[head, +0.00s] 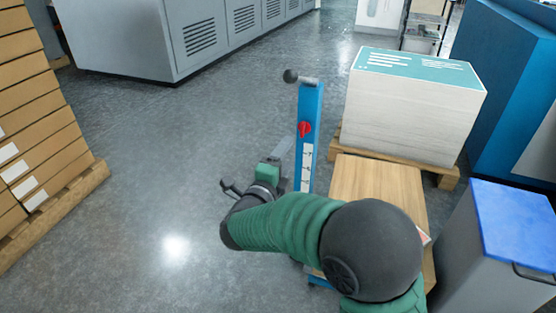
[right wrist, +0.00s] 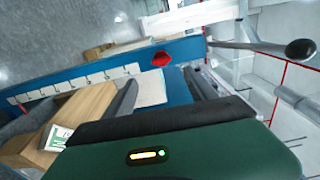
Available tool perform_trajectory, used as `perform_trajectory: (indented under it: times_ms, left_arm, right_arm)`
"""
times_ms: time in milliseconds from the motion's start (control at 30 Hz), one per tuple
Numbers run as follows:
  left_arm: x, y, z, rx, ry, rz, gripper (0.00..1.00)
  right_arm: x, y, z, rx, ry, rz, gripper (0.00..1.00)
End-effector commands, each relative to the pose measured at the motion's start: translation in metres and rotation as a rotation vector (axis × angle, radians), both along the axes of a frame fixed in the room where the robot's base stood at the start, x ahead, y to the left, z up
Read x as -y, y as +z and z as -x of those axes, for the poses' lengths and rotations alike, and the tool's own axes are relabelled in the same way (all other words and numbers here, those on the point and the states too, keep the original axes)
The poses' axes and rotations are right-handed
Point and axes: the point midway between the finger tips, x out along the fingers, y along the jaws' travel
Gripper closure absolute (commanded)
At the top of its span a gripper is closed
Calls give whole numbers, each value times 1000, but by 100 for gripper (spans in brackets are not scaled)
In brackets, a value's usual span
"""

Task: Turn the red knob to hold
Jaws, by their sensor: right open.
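The red knob (head: 305,129) is on the upper face of a blue post (head: 311,103), above a column of white labels (head: 306,163). It also shows in the right wrist view (right wrist: 162,59), where the post lies across the picture. My right gripper (head: 285,166) is open and empty, beside the post and lower than the knob in the head view. In the right wrist view its two dark fingers (right wrist: 158,90) are spread, with the knob beyond and between them, apart from both. The knob's exact setting is too small to read. My left gripper is not in view.
A lever with a black ball end (head: 291,76) tops the post. A grey bin with blue lid (head: 515,220) is farther right. Open floor (head: 150,170) lies left, towards stacked boxes (head: 35,130).

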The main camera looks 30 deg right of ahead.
Motion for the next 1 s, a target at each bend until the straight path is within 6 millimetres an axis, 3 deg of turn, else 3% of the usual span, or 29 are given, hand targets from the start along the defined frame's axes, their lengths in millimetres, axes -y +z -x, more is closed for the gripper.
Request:
perform_trajectory:
  times_ms: [33, 200, 433, 833, 933, 1000]
  left_arm:
    - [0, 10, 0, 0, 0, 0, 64]
    - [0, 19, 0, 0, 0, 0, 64]
    - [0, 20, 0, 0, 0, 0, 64]
    - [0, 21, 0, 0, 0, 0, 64]
    - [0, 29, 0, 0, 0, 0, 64]
    - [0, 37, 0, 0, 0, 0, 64]
  right_arm:
    - [-11, 5, 8, -4, 3, 0, 35]
    - [-35, 2, 30, -1, 0, 0, 35]
    - [-43, -1, 37, -1, -2, -1, 35]
    - [-45, -1, 32, -27, 31, 7, 35]
    - [-58, -6, 13, -160, 195, 55, 35]
    - [-80, -19, 1, -337, 397, 137, 35]
